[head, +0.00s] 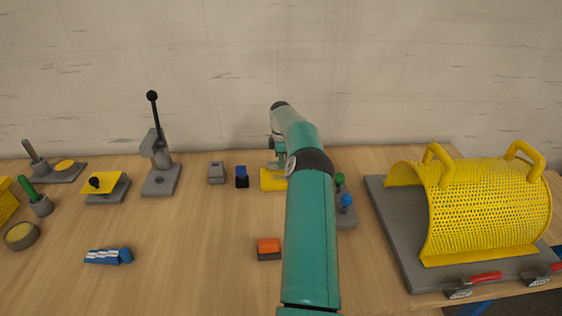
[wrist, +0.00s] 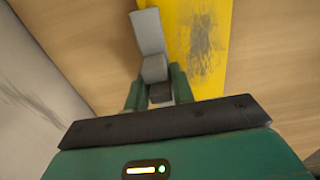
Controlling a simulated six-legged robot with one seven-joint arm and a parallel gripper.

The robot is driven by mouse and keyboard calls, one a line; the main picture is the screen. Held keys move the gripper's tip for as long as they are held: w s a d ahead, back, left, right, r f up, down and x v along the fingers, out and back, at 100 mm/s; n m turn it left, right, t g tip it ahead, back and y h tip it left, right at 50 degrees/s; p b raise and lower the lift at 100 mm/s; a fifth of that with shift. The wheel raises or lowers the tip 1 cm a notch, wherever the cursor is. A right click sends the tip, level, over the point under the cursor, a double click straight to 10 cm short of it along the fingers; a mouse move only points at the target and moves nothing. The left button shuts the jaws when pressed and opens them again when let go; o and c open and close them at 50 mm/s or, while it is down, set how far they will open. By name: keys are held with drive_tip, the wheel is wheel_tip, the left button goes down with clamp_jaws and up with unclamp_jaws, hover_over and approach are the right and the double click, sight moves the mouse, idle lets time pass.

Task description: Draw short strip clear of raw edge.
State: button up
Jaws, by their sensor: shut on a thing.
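My gripper (wrist: 157,92) is shut on a grey piece (wrist: 149,32), which seems to be the short strip. Its thicker grey end sits between the green fingers, and its flat, lighter part extends away from them. The strip lies over or against the left edge of a yellow plate (wrist: 205,72) with a dark scuffed patch; I cannot tell whether they touch. In the head view the yellow plate (head: 269,181) is at the back of the table, partly hidden by my arm. I cannot make out which edge is the raw one.
A grey block (head: 216,173) and a blue-black block (head: 242,177) stand just left of the yellow plate. Blue and green knobs (head: 346,201) are right of my arm. An orange block (head: 268,248) lies in front. A large yellow mesh guard (head: 490,210) fills the right side.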

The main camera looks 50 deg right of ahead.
drive_tip(key=shift+r, duration=3.85)
drive_tip(key=shift+a, duration=0.1)
